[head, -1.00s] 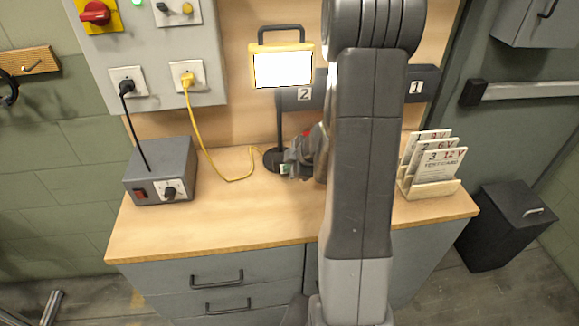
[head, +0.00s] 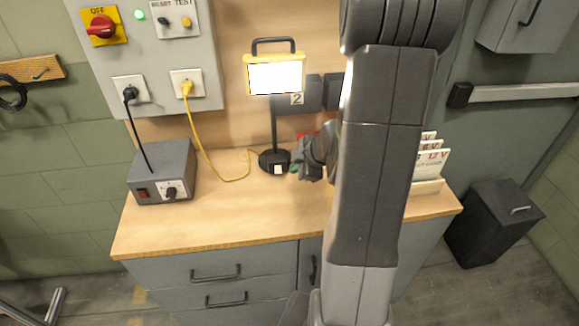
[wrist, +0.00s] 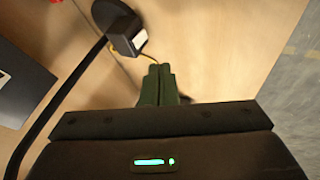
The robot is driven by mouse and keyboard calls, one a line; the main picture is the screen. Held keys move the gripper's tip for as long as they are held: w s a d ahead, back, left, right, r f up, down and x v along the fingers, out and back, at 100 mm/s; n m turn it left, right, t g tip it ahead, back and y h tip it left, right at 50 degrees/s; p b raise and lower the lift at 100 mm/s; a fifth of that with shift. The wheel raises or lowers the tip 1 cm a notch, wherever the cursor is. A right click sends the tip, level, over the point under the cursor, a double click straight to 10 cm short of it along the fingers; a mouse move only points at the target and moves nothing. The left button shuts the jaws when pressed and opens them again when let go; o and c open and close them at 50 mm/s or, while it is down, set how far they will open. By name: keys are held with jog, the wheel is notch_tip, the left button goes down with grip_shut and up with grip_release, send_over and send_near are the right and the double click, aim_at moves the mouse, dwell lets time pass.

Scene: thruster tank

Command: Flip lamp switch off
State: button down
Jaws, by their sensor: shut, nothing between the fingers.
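The lamp (head: 275,76) has a yellow frame, a black handle and a bright white, lit panel. Its thin black stand rises from a round black base (head: 266,161) on the bench. A small switch box with a white rocker (head: 278,169) sits on the base; the rocker also shows in the wrist view (wrist: 140,39). My gripper (head: 295,168) is just right of the switch in the head view, apart from it. In the wrist view my gripper's dark green fingers (wrist: 160,68) are together and empty, with the switch box beyond their tips. The rocker's tilt is too small to tell.
A yellow cord (head: 208,158) runs from the wall panel towards the lamp. A card rack (head: 428,187) stands at the right, partly behind my arm. The front of the bench is clear.

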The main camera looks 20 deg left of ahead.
aim_at(278, 169)
jog(key=shift+p+v, duration=0.3)
jog(key=shift+v, duration=0.9)
jog(key=shift+s+f, duration=0.15)
jog(key=shift+f, duration=0.55)
jog(key=shift+a+f, duration=0.1)
jog(key=shift+g, duration=0.3)
jog(key=b+x, duration=0.5)
jog(key=x, duration=0.5)
jog(key=shift+f, duration=0.4)
jog(key=shift+w+a+r+p, duration=0.15)
jog(key=shift+w+a+p, duration=0.1)
jog(key=shift+w, duration=0.35)
jog(key=shift+w+a+r+p, duration=0.2)
jog(key=shift+w+a, duration=0.1)
jog(key=shift+w, duration=0.3)
jog(key=shift+w+a+f, duration=0.2)
jog(key=shift+w+a, duration=0.15)
jog(key=shift+w, duration=0.2)
